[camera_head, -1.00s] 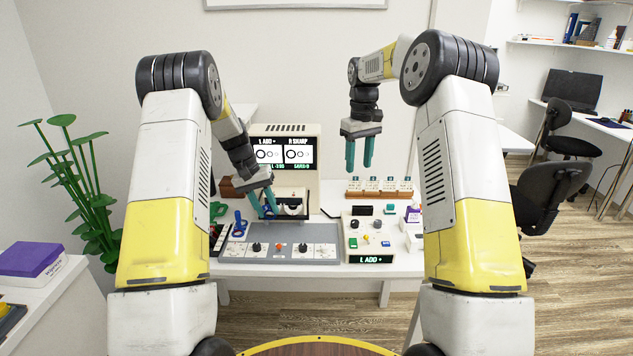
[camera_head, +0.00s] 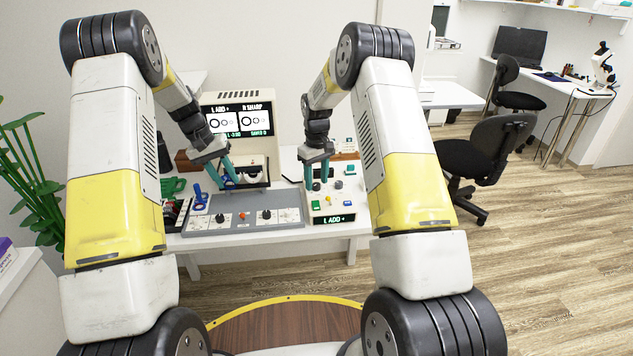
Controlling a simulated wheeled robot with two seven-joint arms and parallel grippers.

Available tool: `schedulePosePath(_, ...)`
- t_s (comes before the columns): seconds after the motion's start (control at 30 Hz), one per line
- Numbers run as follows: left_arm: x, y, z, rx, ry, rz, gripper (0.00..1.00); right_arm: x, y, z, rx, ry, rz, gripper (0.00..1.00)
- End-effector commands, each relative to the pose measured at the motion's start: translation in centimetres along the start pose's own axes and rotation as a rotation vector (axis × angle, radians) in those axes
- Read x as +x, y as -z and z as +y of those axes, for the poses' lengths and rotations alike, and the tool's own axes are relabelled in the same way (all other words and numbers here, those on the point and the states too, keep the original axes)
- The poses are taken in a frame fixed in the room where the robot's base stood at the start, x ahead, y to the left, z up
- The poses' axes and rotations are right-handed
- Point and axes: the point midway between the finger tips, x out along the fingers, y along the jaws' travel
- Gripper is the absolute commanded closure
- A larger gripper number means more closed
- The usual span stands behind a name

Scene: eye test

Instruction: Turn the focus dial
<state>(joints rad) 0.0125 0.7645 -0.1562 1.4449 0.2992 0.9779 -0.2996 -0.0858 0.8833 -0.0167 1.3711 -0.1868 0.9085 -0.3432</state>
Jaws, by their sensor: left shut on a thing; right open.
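The eye-test device (camera_head: 263,146) stands at the back of the table, its screen (camera_head: 238,122) reading "L ADD" and "R SHARP" above ring pictures. A cream control box (camera_head: 333,208) to its right has small coloured buttons and a lit "L ADD" display (camera_head: 333,219). My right gripper (camera_head: 317,186) is open, fingers down over the box's upper left, around a small dark knob (camera_head: 316,187). I cannot tell whether they touch it. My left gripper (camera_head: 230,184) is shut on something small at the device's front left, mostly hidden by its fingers. Which knob is the focus dial is unclear.
A blue tool (camera_head: 199,198) and a green object (camera_head: 173,186) lie left. Office chairs (camera_head: 484,160) stand right on open floor.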

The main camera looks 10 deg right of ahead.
Motion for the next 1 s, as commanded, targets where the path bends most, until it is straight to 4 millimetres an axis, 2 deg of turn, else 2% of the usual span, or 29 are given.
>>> schedulePosePath(0.13,0.0,0.0,0.0,0.0,0.0,0.0,1.0,0.77,-0.01,0.02,0.0,0.0,0.0,0.53)
schedulePosePath(0.4,0.0,0.0,0.0,0.0,0.0,0.0,1.0,0.86,0.0,0.01,0.0,0.0,0.001,0.53)
schedulePosePath(0.63,0.0,0.0,0.0,0.0,0.0,0.0,1.0,0.84,0.02,0.0,0.0,0.0,0.001,0.98)
schedulePosePath(0.83,0.0,0.0,0.0,0.0,0.0,0.0,1.0,0.82,0.02,0.0,0.022,0.0,0.001,1.0)
schedulePosePath(1.0,0.0,0.0,0.0,0.0,0.0,0.0,1.0,0.8,0.06,-0.05,0.196,-0.001,0.001,1.0)
